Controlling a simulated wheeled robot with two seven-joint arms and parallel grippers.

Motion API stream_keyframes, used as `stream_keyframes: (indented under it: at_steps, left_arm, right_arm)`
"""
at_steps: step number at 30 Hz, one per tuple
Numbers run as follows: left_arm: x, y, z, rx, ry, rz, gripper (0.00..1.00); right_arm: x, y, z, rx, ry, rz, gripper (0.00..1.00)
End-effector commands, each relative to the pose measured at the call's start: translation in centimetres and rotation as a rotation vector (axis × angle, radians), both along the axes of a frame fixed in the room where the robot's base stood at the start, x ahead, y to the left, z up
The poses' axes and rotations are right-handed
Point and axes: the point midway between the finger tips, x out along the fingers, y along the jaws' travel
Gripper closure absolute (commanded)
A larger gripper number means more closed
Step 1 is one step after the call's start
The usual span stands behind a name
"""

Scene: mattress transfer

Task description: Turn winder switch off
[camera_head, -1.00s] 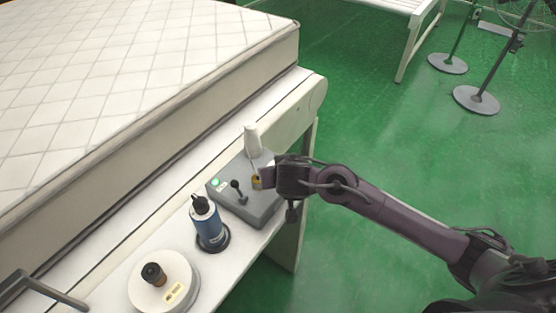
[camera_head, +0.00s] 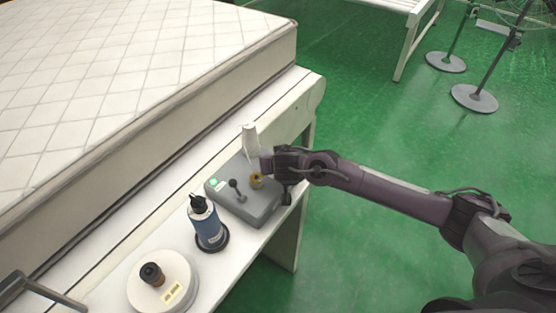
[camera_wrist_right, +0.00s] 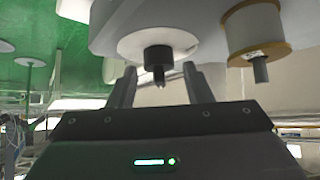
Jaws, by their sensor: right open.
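A grey winder box (camera_head: 238,214) sits on the white table. It carries a small green light (camera_head: 213,182), a black lever (camera_head: 237,191), a brass-coloured knob (camera_head: 257,180) and a white cone (camera_head: 250,146). My right gripper (camera_head: 266,160) is at the box's far right corner, just beside the cone and above the brass knob; I cannot tell if it touches either. In the right wrist view my right gripper (camera_wrist_right: 157,88) is open, with a dark peg (camera_wrist_right: 158,62) on a white disc showing between or beyond its fingers. My left gripper is not in view.
A quilted mattress (camera_head: 130,80) lies along the left.

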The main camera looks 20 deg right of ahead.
Motion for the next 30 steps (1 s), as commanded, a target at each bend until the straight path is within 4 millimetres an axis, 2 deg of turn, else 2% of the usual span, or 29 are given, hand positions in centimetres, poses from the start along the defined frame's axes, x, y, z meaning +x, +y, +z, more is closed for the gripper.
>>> stream_keyframes:
  at_steps: [3,12,23,30]
  left_arm:
    - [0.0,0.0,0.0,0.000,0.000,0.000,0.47]
    - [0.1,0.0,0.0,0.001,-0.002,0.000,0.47]
    - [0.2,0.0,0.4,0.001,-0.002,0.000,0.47]
    - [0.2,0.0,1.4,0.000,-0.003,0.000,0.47]
  right_arm:
    - [0.0,0.0,0.0,0.000,0.000,0.000,0.57]
    - [0.0,0.0,0.0,0.000,0.000,0.000,0.96]
    - [-0.1,-0.1,0.1,0.000,0.002,0.062,0.96]
    - [-0.1,-0.1,0.1,0.001,0.004,0.224,0.96]
